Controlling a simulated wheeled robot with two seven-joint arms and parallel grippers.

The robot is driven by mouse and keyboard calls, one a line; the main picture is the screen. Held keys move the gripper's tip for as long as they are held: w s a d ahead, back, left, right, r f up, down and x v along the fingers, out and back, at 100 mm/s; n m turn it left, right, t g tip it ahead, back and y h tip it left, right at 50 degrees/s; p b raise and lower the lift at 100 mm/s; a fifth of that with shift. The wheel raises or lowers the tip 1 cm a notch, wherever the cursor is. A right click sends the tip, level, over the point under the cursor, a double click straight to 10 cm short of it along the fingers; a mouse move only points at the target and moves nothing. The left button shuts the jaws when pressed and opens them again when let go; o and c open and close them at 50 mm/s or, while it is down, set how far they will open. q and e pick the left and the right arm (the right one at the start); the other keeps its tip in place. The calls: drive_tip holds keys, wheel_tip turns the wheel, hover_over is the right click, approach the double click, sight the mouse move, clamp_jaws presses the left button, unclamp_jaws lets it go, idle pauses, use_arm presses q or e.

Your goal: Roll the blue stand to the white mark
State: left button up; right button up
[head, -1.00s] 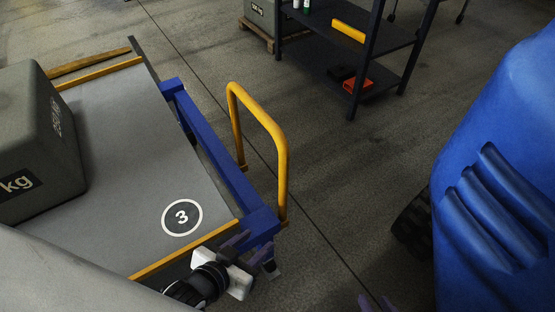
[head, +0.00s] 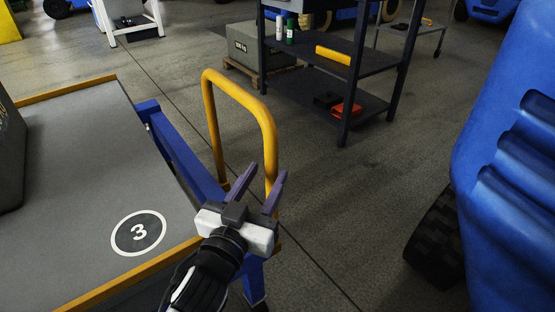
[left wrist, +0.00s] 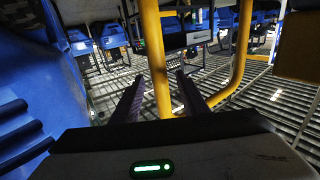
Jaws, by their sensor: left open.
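The blue stand (head: 183,152) is at the left of the head view. It has a grey top marked with a circled 3 (head: 138,232) and yellow edge strips. Its yellow loop handle (head: 212,120) rises at its right end. My left gripper (head: 266,172) is open at the near upright of this handle. In the left wrist view, a yellow upright (left wrist: 153,50) shows between the two open fingers (left wrist: 160,77); whether they touch it I cannot tell. No white floor mark can be made out. My right gripper is out of view.
A grey weight block (head: 10,150) sits on the stand's top at the left edge. A dark shelf (head: 330,60) stands beyond the handle. A large blue machine with a black wheel (head: 435,240) is at the right. Bare floor (head: 350,190) lies between.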

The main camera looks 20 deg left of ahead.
use_arm(q)
drive_tip(key=w+b, duration=0.1)
drive_tip(key=w, duration=0.6)
drive_tip(key=shift+w+d, duration=0.3)
clamp_jaws()
